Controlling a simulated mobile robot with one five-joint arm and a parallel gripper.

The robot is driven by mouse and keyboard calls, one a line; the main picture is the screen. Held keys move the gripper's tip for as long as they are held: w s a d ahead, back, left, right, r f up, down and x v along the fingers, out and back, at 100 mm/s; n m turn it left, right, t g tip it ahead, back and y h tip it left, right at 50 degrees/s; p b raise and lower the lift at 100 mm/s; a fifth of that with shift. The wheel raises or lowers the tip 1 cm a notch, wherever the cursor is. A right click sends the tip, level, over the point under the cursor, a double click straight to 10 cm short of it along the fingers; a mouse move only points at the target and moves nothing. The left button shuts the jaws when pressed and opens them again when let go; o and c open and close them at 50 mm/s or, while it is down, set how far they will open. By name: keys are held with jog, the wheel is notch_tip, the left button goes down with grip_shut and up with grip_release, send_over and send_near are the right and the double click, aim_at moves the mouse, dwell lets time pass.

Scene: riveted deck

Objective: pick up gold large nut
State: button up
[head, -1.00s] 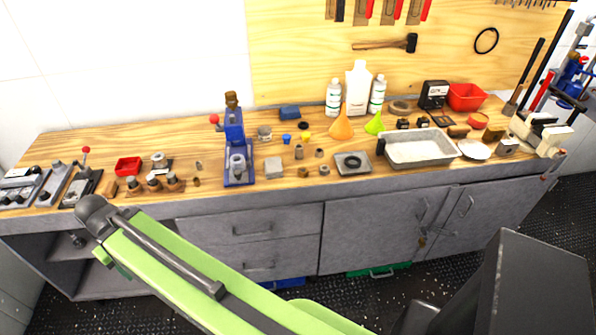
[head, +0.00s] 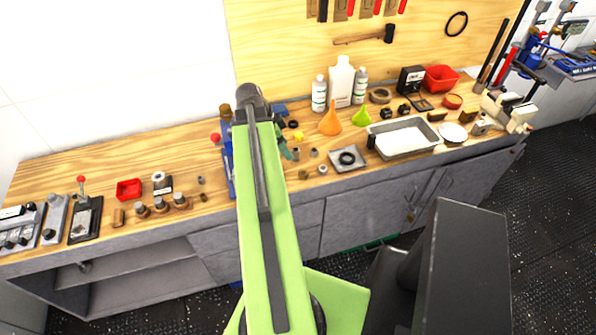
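Two small nut-like pieces lie near the bench's front edge, left of a square grey tray. One is a brownish-gold piece (head: 303,174); the other is a paler gold piece (head: 322,169). They are too small for me to tell which is the gold large nut. My green arm rises through the middle of the view, its upper end over the bench to the left of both pieces. My gripper does not show; it may be hidden behind the arm.
The square grey tray (head: 334,164) holds a dark ring (head: 347,158). A blue press (head: 228,150) stands partly behind my arm. An orange funnel (head: 330,122) and a large metal pan (head: 385,149) are to the right. A red tray (head: 128,190) sits at left.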

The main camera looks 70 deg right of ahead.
jog(key=b, duration=1.1)
send_over(302, 173)
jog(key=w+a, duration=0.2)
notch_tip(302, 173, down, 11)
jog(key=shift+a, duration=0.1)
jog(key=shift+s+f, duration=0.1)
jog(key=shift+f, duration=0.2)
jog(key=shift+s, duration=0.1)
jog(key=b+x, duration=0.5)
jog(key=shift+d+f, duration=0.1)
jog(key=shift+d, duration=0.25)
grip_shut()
